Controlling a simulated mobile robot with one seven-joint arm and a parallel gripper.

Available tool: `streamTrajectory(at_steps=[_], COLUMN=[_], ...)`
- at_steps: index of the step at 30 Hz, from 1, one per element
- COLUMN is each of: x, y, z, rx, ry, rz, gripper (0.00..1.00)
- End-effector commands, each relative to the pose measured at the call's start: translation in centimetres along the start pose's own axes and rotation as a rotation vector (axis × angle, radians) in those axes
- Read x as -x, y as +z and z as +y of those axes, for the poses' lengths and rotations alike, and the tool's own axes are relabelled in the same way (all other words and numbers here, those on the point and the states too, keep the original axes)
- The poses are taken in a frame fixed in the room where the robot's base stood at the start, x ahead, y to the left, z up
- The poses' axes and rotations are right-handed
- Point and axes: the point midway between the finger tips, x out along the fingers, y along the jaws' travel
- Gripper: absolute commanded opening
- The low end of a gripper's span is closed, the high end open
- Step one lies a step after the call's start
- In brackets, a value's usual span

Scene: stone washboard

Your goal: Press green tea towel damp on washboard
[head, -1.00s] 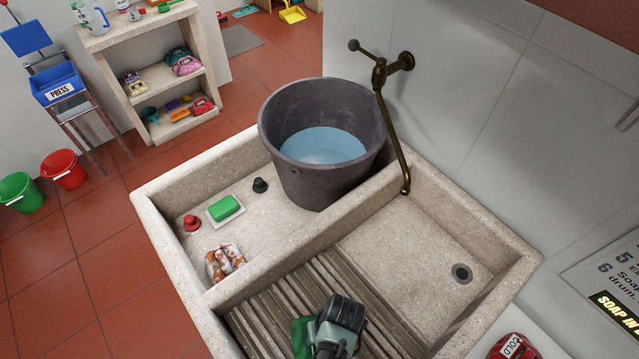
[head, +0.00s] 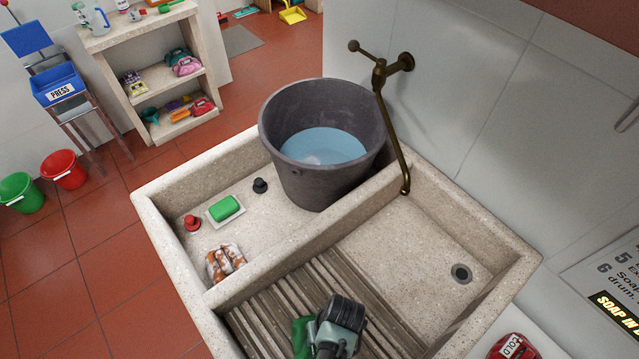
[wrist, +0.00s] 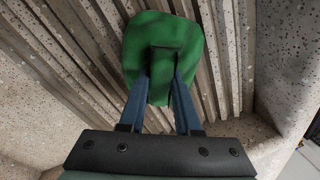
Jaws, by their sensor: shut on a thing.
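The green tea towel (wrist: 165,35) lies against the ribbed washboard (wrist: 75,50) in the wrist view. My gripper (wrist: 163,85) is shut on a raised fold of the towel, with one blue finger on each side of it. In the head view my gripper hides most of the towel; only a green edge (head: 302,338) shows at its left, over the washboard (head: 275,320). I cannot tell from the colour whether the towel is wet.
A grey bucket of water (head: 318,150) stands in the back basin beside a brass tap (head: 392,110). A green soap (head: 225,208), red and black plugs and an orange-and-white cloth (head: 226,262) lie in that basin. The basin floor by the drain (head: 461,273) is clear.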

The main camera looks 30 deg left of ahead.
Motion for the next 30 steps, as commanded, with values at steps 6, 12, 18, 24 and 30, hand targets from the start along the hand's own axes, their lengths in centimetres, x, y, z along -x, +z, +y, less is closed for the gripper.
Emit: streamTrajectory(at_steps=[6,12,18,24,30], x=[1.0,3.3,5.3,7.3,8.0], y=[0.2,0.1,0.1,0.0,0.0], z=[-0.3,-0.7,-1.0,-1.3,-1.5], rx=[0.000,0.000,0.000,0.000,0.000], ry=[-0.003,-0.001,-0.001,0.000,0.000], rz=[-0.004,-0.002,-0.001,0.000,0.000], gripper=[0.00,0.00,0.00,0.00,0.00])
